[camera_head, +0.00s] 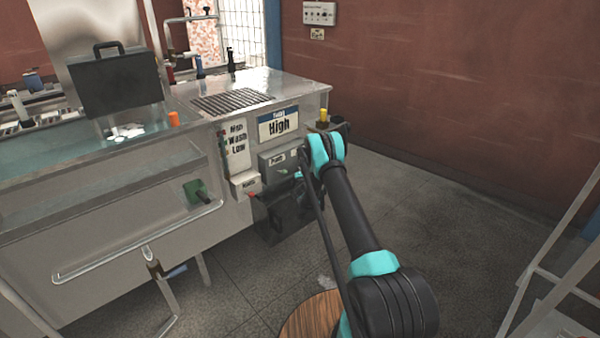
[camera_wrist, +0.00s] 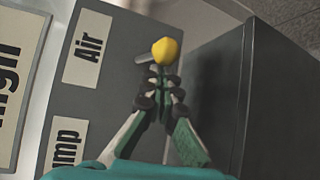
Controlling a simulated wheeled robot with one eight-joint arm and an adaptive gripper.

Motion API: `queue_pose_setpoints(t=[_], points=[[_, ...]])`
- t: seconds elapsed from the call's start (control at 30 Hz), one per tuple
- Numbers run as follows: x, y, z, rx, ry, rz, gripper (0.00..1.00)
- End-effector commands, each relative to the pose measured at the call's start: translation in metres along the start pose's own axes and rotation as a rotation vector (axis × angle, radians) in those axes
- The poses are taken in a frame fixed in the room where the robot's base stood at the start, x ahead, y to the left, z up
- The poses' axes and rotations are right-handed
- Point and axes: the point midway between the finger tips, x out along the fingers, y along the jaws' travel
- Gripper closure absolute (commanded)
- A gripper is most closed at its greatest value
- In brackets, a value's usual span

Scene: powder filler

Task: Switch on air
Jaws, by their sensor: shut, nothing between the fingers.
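In the wrist view a grey panel carries a white "Air" label (camera_wrist: 88,48) and, below it, a partly hidden label (camera_wrist: 65,142) ending in "ump". A yellow rounded knob (camera_wrist: 166,51) with a short grey stub at its left shows right of the "Air" label. My gripper (camera_wrist: 161,76) is shut and empty, its tips right below the knob in the picture; I cannot tell whether they touch it. In the head view the grey switch box (camera_head: 275,161) is on the machine's front, and my arm hides part of it. The air switch itself is not clear there.
A dark box-like body (camera_wrist: 232,95) stands close to my gripper's right. A wooden round top (camera_head: 308,318) is below my arm.

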Motion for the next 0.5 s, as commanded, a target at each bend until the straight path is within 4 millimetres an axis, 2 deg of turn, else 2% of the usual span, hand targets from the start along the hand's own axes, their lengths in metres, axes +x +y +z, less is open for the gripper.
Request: queue_pose_setpoints(t=[0.5], points=[[-0.0013,0.0023,0.0006,-0.049,0.000,-0.064,1.00]])
